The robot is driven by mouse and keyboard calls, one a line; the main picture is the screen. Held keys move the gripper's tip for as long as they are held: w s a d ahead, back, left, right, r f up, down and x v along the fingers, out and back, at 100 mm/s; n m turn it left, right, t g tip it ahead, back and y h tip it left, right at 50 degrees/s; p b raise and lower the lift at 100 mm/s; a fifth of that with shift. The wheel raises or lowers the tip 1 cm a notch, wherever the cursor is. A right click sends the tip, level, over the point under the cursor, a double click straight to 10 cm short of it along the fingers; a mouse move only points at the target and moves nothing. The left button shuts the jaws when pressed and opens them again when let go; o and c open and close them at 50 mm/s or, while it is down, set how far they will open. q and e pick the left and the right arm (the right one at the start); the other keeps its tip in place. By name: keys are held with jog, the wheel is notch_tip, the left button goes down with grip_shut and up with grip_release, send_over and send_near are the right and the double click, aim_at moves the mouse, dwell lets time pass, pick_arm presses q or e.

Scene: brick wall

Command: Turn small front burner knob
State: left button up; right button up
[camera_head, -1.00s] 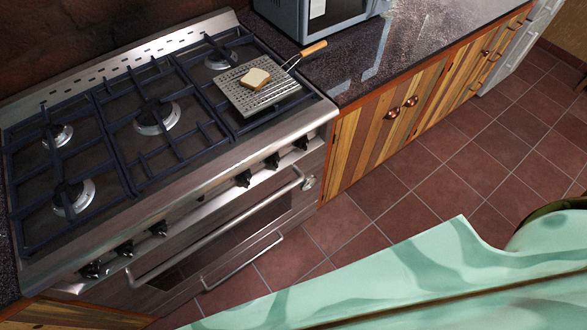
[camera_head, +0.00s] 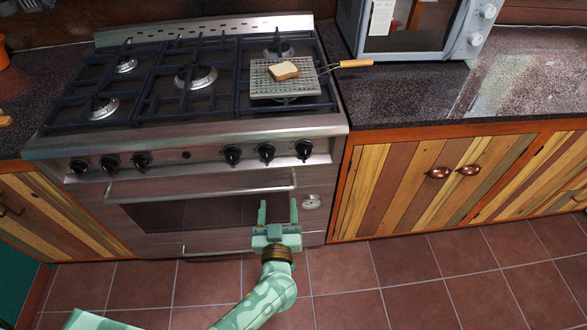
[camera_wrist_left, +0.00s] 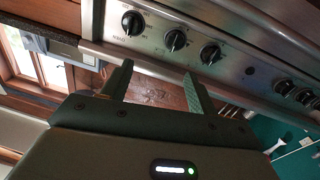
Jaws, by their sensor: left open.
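The stove (camera_head: 200,132) has a row of black knobs on its front panel. The right-hand group is a left knob (camera_head: 232,154), a middle knob (camera_head: 267,151) and a right knob (camera_head: 303,149). Their labels are too small to read, so I cannot tell which is the small front burner's. My left gripper (camera_head: 278,212) is open and empty, low in front of the oven door, below this group, fingers pointing up. In the left wrist view the open fingers (camera_wrist_left: 157,74) are apart from the nearby knobs (camera_wrist_left: 175,40). My right gripper is not in view.
The oven door handle (camera_head: 200,190) runs below the knobs. A perforated grill plate (camera_head: 262,88) with bread (camera_head: 284,71) sits on the right burners, its wooden handle (camera_head: 356,63) over the counter. A microwave (camera_head: 440,30) stands at right. The tiled floor is clear.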

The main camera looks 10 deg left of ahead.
aim_at(267, 158)
pick_arm(q)
jog(key=shift+y, duration=0.8)
jog(key=b+x, duration=0.2)
jog(key=x, duration=0.3)
jog(key=a+b+x, duration=0.1)
jog(key=b+x, duration=0.1)
jog(key=x, duration=0.3)
jog(key=a+f+b+x, duration=0.1)
jog(key=b+x, duration=0.2)
jog(key=x, duration=0.2)
jog(key=shift+s, duration=0.15)
jog(key=shift+w+a+r+b, duration=0.25)
jog(key=shift+w+a+b, duration=0.05)
jog(key=shift+w, duration=0.4)
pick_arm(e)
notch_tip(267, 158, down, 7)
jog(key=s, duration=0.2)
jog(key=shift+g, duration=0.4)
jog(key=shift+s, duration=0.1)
pick_arm(q)
jog(key=c, duration=0.9)
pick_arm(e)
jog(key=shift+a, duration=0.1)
